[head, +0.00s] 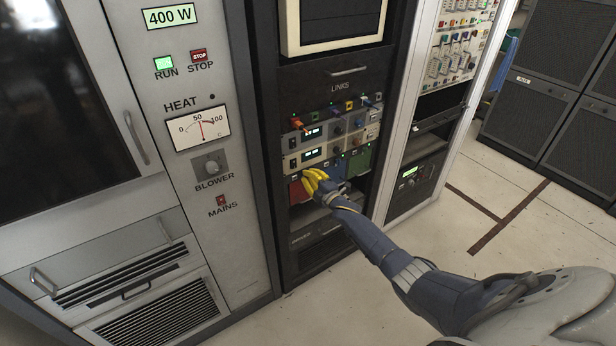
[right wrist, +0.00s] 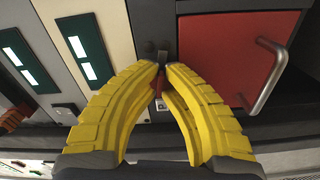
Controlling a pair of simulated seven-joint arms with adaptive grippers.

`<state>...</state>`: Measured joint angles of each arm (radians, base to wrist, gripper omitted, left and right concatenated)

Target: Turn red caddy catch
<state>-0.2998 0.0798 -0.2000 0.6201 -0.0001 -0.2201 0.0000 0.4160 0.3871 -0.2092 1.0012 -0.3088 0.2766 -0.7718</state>
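The red caddy (head: 298,192) sits low in the dark rack, partly hidden behind my right gripper. In the right wrist view its red front (right wrist: 225,50) has a metal bar handle (right wrist: 270,75) at the right. My right gripper (head: 308,182) has yellow fingers, which also show in the right wrist view (right wrist: 163,70). Its fingertips are nearly together at the left edge of the red front, around a small dark catch (right wrist: 162,56). The tips hide most of the catch, so its angle is hard to tell. My left gripper is in neither view.
Beige units (head: 309,155) with small displays sit just above the caddy, and a green-fronted module (head: 360,161) is to its right. A grey cabinet (head: 205,100) stands left of the rack. The floor (head: 480,235) at the right is clear.

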